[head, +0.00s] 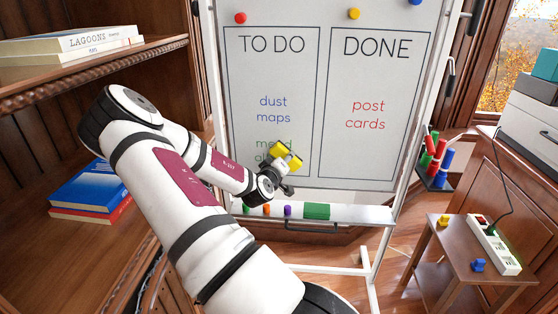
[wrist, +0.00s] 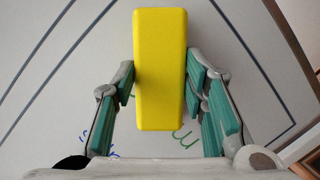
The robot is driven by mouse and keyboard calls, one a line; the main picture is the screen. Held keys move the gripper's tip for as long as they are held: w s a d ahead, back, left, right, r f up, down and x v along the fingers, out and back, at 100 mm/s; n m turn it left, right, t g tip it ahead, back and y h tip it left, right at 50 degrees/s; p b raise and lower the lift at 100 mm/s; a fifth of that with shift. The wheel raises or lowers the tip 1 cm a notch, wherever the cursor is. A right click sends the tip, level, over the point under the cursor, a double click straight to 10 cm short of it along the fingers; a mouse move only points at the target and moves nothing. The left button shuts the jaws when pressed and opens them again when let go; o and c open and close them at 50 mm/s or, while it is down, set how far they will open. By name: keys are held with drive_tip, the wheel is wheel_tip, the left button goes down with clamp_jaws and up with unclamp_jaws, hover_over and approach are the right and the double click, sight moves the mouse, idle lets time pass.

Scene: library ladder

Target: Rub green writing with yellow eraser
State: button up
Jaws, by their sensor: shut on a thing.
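My gripper (head: 284,169) is shut on the yellow eraser (head: 288,155), close in front of the whiteboard (head: 361,150). In the wrist view the yellow eraser (wrist: 160,70) stands lengthwise between the green finger pads. The green writing (head: 270,145) is in the lower part of the TO DO box, partly hidden by my arm and gripper. Some green strokes (wrist: 185,138) show beside the eraser in the wrist view. I cannot tell whether the eraser touches the board.
Blue "dust maps" (head: 273,109) stands above the green writing, and red "post cards" (head: 367,114) is in the DONE box. The board's tray (head: 355,214) holds a green eraser (head: 316,211) and several small coloured items. A bookshelf (head: 90,75) is at left, a small table (head: 470,255) at right.

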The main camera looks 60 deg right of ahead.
drive_tip(key=shift+s+d+r+p, duration=0.1)
drive_tip(key=shift+s+d+p, duration=0.2)
drive_tip(key=shift+s, duration=0.5)
drive_tip(key=shift+s+d+f+p, duration=0.1)
drive_tip(key=shift+s+d, duration=0.25)
drive_tip(key=shift+s, duration=0.45)
drive_tip(key=shift+s+d+r+p, duration=0.15)
drive_tip(key=shift+s+d, duration=0.2)
drive_tip(key=shift+s, duration=0.45)
drive_tip(key=shift+w+a+b, duration=0.95)
drive_tip(key=shift+w, duration=1.5)
drive_tip(key=shift+w+a+b, duration=0.95)
drive_tip(key=shift+w, duration=1.45)
drive_tip(key=shift+w+a+b, duration=0.95)
drive_tip(key=shift+w, duration=1.5)
